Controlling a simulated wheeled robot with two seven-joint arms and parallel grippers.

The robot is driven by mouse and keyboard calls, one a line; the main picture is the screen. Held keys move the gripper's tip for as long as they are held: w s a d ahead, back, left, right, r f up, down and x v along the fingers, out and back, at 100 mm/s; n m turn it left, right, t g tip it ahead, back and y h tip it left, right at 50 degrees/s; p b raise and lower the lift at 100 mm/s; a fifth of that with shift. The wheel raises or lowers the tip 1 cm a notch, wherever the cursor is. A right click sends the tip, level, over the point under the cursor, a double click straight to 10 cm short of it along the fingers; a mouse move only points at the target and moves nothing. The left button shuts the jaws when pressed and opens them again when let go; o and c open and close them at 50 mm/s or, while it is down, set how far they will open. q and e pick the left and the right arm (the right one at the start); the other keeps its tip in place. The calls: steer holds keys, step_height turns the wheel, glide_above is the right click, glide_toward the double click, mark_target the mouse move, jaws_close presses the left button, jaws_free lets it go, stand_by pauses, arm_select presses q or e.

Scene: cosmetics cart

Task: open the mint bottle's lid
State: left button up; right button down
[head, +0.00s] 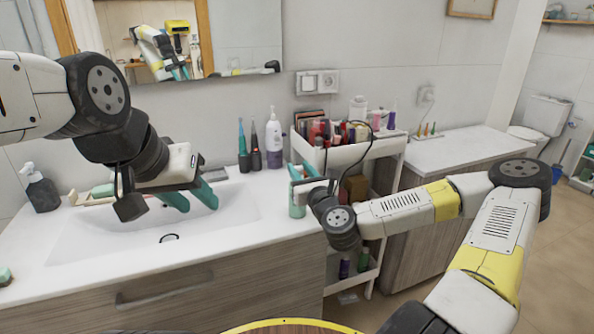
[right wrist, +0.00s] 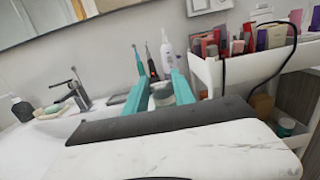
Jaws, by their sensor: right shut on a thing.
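The mint bottle (head: 297,208) stands upright at the counter's right end, beside the cart. My right gripper (head: 305,174) is at its top, with its teal fingers on either side of the pale lid (right wrist: 162,92), and is shut on it. In the right wrist view the lid sits between the fingers, and the bottle's lower body is hidden behind my gripper. My left gripper (head: 190,198) hangs over the sink with its teal fingers apart and nothing between them.
The white sink (head: 240,205) is left of the bottle. Two electric toothbrushes (head: 254,152) and a white pump bottle (head: 274,140) stand behind it. A white cart (head: 345,153) full of cosmetics is close on the right. A dark soap dispenser (head: 41,190) stands far left.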

steer(key=shift+w+a+r+g+h, duration=0.1)
steer(key=shift+w+r+g+h, duration=0.15)
steer(key=shift+g, duration=0.5)
steer(key=shift+w+r+g+h, duration=0.1)
steer(key=shift+r+g+h, duration=0.1)
steer(key=shift+g, duration=0.55)
steer(key=c, duration=1)
jaws_free()
steer(key=shift+c, duration=0.2)
